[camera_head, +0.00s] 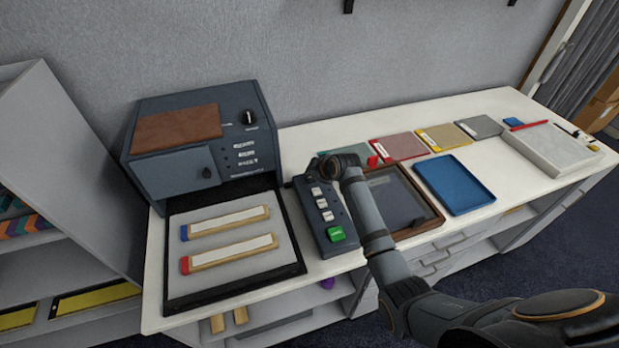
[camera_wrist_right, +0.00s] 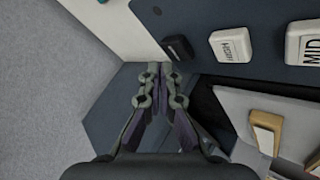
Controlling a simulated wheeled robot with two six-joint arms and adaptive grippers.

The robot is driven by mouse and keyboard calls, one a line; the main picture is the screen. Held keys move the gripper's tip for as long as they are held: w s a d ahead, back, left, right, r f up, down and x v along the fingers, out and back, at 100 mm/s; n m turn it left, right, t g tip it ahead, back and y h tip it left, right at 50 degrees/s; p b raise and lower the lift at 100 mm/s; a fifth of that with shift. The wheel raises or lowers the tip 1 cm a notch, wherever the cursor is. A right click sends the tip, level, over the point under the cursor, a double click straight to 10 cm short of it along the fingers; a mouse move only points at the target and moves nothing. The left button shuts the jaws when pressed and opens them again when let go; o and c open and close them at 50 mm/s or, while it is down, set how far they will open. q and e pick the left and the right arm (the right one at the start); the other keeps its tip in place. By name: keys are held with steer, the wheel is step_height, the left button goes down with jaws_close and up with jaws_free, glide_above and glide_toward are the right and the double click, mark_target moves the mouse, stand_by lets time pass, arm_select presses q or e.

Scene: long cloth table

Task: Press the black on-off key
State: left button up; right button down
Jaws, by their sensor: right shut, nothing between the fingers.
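A dark control box (camera_head: 332,220) stands on the table, with a green key (camera_head: 336,234) at its near end and white keys in a row. In the right wrist view the black key (camera_wrist_right: 178,47) sits on the box's face (camera_wrist_right: 260,15), beside a white HIGH key (camera_wrist_right: 230,45) and a white MID key (camera_wrist_right: 303,42). My right gripper (camera_wrist_right: 158,72) is shut and empty, its fingertips just short of the black key in the picture; contact cannot be told. In the head view my right gripper (camera_head: 322,170) is over the box's far end and hides the black key. My left gripper is not in view.
A dark machine (camera_head: 205,150) with a front tray (camera_head: 180,285) stands left of the box. A brown-framed panel (camera_head: 432,208) and a blue tray (camera_head: 455,185) lie to its right. Several coloured flat pieces line the back. A grey wall rises behind.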

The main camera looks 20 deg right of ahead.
steer(key=shift+f, duration=0.45)
steer(key=shift+f, duration=0.4)
stand_by(0.4)
steer(key=shift+r, duration=0.1)
steer(key=shift+r+p, duration=0.75)
steer(key=shift+r, duration=0.05)
step_height(320, 180, up, 6)
steer(key=p, duration=0.6)
